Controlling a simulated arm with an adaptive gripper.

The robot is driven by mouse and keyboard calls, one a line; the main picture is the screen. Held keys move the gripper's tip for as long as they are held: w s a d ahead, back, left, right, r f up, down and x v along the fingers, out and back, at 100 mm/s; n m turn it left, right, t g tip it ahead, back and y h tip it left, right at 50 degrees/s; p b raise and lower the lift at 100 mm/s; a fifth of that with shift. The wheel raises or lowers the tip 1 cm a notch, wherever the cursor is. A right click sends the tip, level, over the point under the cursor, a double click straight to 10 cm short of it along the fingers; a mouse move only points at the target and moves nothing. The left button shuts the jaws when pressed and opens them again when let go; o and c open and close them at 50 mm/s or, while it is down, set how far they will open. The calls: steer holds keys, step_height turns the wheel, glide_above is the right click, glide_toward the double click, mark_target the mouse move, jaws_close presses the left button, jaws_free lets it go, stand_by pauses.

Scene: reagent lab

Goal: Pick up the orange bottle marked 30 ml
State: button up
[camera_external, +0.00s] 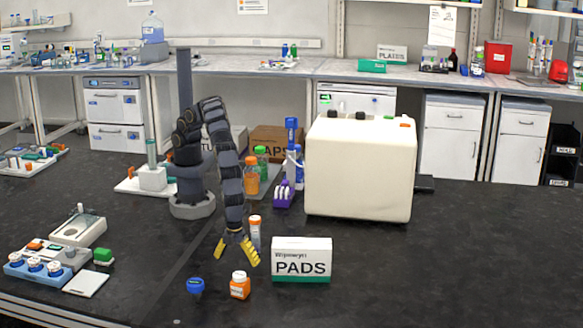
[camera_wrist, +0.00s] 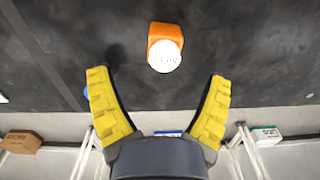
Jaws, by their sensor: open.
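A small orange bottle (camera_external: 240,289) with a white cap stands upright on the dark bench, near the front. In the wrist view, the orange bottle (camera_wrist: 164,31) is at the upper middle, beyond the fingertips, with its white cap facing the camera. The cap bears small print that I cannot read surely. My gripper (camera_external: 237,260) has yellow fingers spread wide and empty, pointing down, above and just behind the bottle. In the wrist view, my gripper (camera_wrist: 158,78) shows a clear gap between its fingers.
A PADS box (camera_external: 302,262) stands to the right. A white tube with an orange cap (camera_external: 254,234) is close behind my gripper. A large cream machine (camera_external: 360,170) is behind. The bench in front is clear.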

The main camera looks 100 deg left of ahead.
mark_target(240, 285)
steer(key=shift+s+d+f, duration=0.15)
steer(key=shift+s+f, duration=0.05)
steer(key=shift+f, duration=0.25)
steer(key=shift+w+f, duration=0.15)
steer(key=shift+f, duration=1)
steer(key=shift+w+f, duration=0.2)
steer(key=shift+f, duration=1)
steer(key=shift+w+f, duration=0.15)
steer(key=shift+f, duration=1)
steer(key=c, duration=1.2)
